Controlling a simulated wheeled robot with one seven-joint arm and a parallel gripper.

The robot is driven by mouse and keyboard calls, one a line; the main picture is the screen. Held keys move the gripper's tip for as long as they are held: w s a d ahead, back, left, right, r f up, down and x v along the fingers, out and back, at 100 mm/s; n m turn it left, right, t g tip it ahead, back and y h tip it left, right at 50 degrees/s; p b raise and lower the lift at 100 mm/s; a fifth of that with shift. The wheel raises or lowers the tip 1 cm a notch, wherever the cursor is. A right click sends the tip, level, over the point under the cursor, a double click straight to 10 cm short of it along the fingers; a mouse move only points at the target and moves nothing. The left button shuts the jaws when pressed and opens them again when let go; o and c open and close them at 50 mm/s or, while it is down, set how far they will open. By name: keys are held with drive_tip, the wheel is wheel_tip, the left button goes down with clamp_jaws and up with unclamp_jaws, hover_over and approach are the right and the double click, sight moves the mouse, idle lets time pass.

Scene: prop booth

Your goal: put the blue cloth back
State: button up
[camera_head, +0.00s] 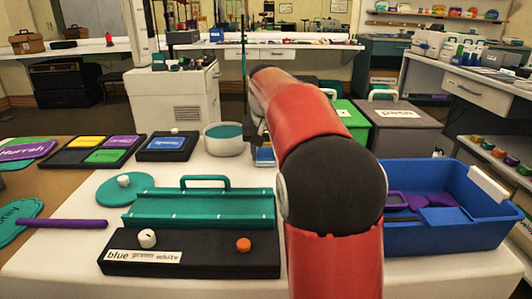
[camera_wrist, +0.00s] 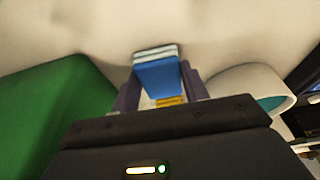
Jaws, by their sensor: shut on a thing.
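In the wrist view my gripper (camera_wrist: 160,92) is shut on a folded blue cloth (camera_wrist: 158,78) with pale bands along its far edge. A small yellow patch shows between the fingers below the blue. In the head view my arm hides most of the gripper, and a bit of blue (camera_head: 264,156) shows beside the arm, just right of the white bowl. I cannot tell whether the cloth touches the white table top. A black block (camera_head: 190,262) with a "blue green white" label, a white knob and an orange knob stands at the front.
The white bowl (camera_head: 228,147) with teal inside and a green box (camera_head: 350,113) flank the gripper. A grey lidded bin (camera_head: 405,130) stands behind a blue crate (camera_head: 440,240) holding purple things. A teal tray (camera_head: 200,210) with a handle lies behind the black block.

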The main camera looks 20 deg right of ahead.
drive_tip(key=shift+f, duration=0.15)
drive_tip(key=o, duration=1)
drive_tip(key=shift+c, duration=0.2)
drive_tip(key=p+v, duration=0.2)
drive_tip(key=v, duration=1)
